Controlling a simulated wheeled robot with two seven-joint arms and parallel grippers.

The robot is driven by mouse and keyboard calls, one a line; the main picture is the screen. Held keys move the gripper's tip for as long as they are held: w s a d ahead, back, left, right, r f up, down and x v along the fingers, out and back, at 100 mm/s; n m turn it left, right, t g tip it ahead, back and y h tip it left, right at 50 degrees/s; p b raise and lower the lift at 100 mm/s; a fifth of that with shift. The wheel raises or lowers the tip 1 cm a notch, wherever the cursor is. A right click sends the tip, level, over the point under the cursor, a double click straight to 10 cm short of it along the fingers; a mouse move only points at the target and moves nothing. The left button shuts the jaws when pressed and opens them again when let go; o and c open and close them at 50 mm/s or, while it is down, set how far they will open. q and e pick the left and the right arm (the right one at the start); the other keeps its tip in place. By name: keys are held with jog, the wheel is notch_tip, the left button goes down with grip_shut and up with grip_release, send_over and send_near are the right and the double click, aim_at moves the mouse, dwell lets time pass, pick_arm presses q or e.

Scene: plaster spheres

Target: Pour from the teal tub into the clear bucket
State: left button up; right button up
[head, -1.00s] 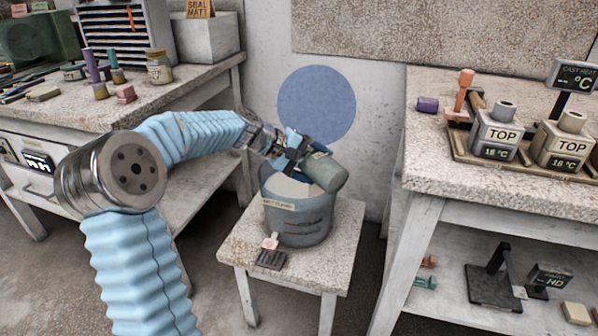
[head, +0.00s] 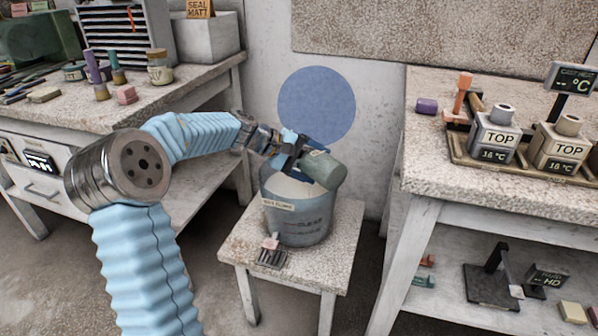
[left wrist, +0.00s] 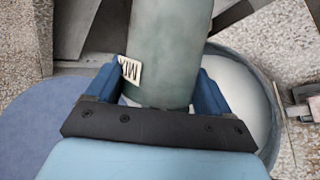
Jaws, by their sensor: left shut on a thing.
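The teal tub (head: 324,170) is a grey-green cylinder, tipped on its side over the clear bucket. My left gripper (head: 298,157) is shut on it; in the left wrist view the blue fingers (left wrist: 160,88) clasp both sides of the tub (left wrist: 168,45), beside a small white label. The clear bucket (head: 298,228) stands upright on a small stool, with pale white material visible inside. The bucket's rim and white contents also show in the left wrist view (left wrist: 232,98). The tub's mouth and any flow from it cannot be made out. My right gripper is not in view.
The stool (head: 338,235) also holds a small slotted block with a pink piece (head: 270,250) at its front left. A bench (head: 500,75) with labelled TOP blocks stands right. Another bench (head: 130,115) with jars stands left. A wall is close behind.

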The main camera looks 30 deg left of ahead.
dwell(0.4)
pick_arm(q)
jog(key=shift+a+n+h+p, duration=0.25)
jog(key=shift+n+h+p, duration=0.05)
jog(key=shift+p, duration=0.15)
jog(key=shift+w, duration=0.1)
jog(key=shift+a+r+h+p, duration=0.1)
jog(key=shift+a+h+p, duration=0.1)
jog(key=shift+h+p, duration=0.3)
dwell(0.5)
